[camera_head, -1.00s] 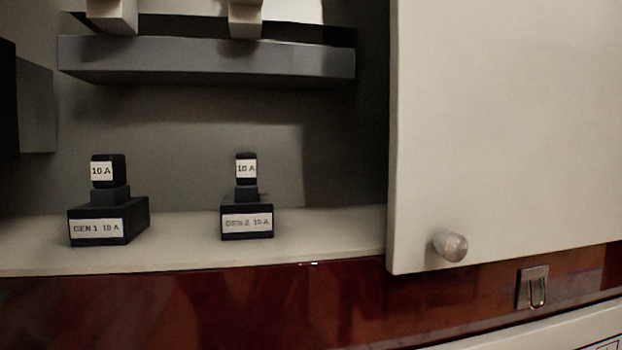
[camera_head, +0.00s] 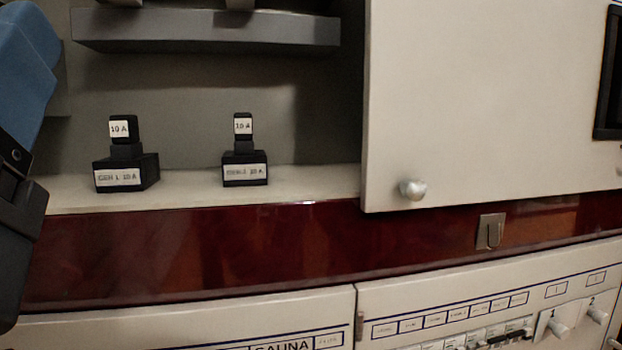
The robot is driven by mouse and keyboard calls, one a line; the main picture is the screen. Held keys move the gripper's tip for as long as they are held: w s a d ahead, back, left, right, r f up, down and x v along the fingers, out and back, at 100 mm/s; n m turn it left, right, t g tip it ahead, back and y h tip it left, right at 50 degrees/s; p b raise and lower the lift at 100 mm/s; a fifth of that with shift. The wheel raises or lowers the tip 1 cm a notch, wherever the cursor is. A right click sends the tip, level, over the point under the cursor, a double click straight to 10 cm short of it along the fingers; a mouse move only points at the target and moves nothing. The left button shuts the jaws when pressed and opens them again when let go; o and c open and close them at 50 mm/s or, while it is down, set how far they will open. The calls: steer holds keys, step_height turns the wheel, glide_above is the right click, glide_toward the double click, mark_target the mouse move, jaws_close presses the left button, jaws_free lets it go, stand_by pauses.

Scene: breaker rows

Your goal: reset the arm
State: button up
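Part of my arm, a blue link (camera_head: 22,75) with a dark section below it, shows at the left edge of the head view. No gripper fingers show. Two black 10 A blocks stand on the pale shelf: the left one (camera_head: 124,130) on a holder labelled GEN 1 10 A (camera_head: 119,177), the right one (camera_head: 243,126) on a second holder (camera_head: 245,172). Both are upright, and my arm is left of them in the picture.
A white door (camera_head: 480,95) with a round knob (camera_head: 413,190) covers the right side. A dark grey ledge (camera_head: 205,32) runs above the blocks. A red-brown band (camera_head: 190,250) lies below the shelf, with a metal hook (camera_head: 491,231). A labelled breaker panel (camera_head: 400,300) is underneath.

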steer(key=w+d+f+n+g, duration=0.1)
steer(key=w+d+f+g, duration=0.3)
steer(key=f, duration=0.8)
steer(key=w+d+f+n+g, duration=0.1)
steer(key=d+f+n, duration=0.1)
steer(key=d+f, duration=0.75)
steer(key=s+d+f+m+g+h, duration=0.2)
steer(key=s+d+f, duration=0.3)
steer(key=d+f, duration=0.3)
steer(key=s+d+f+m+g+h, duration=0.1)
steer(key=s+d+f+m+h, duration=0.15)
steer(key=s+d+f, duration=0.55)
steer(key=s+d+f+m+g+h, duration=0.2)
steer(key=s+d+f+m+h, duration=0.3)
steer(key=s+d, duration=0.5)
step_height(320, 180, up, 27)
steer(key=s+a+p, duration=0.1)
steer(key=a+p, duration=0.1)
steer(key=p, duration=2.5)
steer(key=shift+s+r, duration=0.15)
steer(key=shift+s, duration=0.1)
